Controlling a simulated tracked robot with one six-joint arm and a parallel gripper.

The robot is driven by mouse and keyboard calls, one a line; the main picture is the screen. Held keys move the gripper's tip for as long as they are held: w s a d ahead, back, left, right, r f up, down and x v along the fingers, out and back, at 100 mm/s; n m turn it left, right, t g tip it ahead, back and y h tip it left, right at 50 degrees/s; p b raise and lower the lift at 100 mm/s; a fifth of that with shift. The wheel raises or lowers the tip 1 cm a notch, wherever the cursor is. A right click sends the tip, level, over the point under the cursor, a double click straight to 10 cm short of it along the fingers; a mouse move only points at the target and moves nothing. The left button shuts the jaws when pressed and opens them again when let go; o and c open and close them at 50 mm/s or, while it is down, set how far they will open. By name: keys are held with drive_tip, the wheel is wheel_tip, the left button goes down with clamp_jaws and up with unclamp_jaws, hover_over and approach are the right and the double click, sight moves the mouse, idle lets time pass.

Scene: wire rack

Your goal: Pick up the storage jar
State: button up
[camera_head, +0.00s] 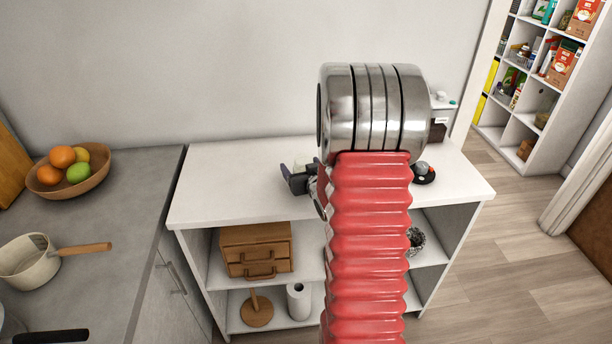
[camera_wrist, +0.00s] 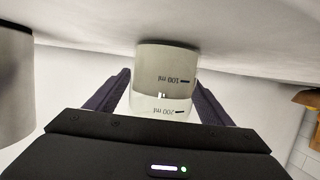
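The storage jar (camera_wrist: 163,75) shows in the wrist view as a pale cylinder with 100 ml and 200 ml marks, which appear upside down. Its far end meets a pale surface at the top of the picture. My gripper (camera_wrist: 162,88) has one dark finger on each side of the jar. Narrow pale gaps show between the fingers and the jar, and the fingers look open around it. Contact at the fingertips is hard to judge.
A grey cylindrical object (camera_wrist: 14,90) stands at the left in the wrist view. The unit's left top is clear. A counter with a fruit bowl (camera_head: 95,184) and a saucepan (camera_head: 28,268) is at the left.

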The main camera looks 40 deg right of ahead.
drive_tip(key=c, duration=1.2)
drive_tip(key=shift+r, duration=0.2)
wheel_tip(320, 180, up, 10)
drive_tip(key=shift+f, duration=0.2)
idle(0.6)
idle(0.7)
